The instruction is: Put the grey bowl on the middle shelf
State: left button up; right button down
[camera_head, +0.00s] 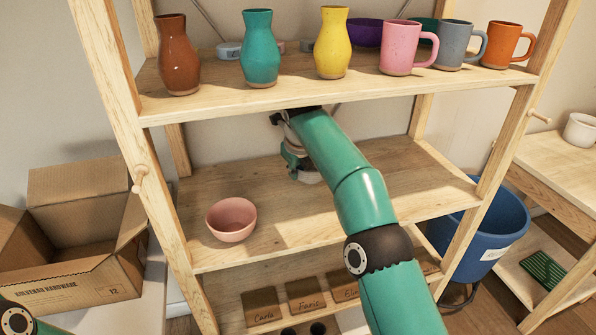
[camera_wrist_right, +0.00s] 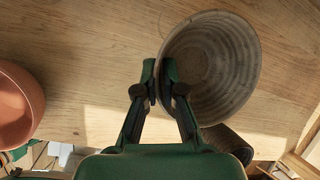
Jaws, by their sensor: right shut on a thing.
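The grey bowl (camera_wrist_right: 218,68) shows in the right wrist view, its ribbed inside facing the camera. My right gripper (camera_wrist_right: 160,78) is shut on its near rim. In the head view my right arm reaches between the top and middle shelves, and the right gripper (camera_head: 292,160) is partly hidden behind the arm. A small part of the grey bowl (camera_head: 309,178) shows beneath it, over the back of the middle shelf (camera_head: 400,205). I cannot tell whether the bowl touches the board. My left gripper is out of view.
A pink bowl (camera_head: 231,219) stands on the middle shelf at the left front. The top shelf (camera_head: 205,101) above my arm holds vases and mugs. Name cards (camera_head: 307,294) line the lower shelf. A cardboard box (camera_head: 80,230) and a blue bin (camera_head: 490,235) flank the rack.

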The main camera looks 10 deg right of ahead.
notch_tip(320, 180, down, 4)
jog(key=b, duration=0.3)
jog(key=shift+r, duration=0.25)
jog(key=c, duration=1.3)
grip_release()
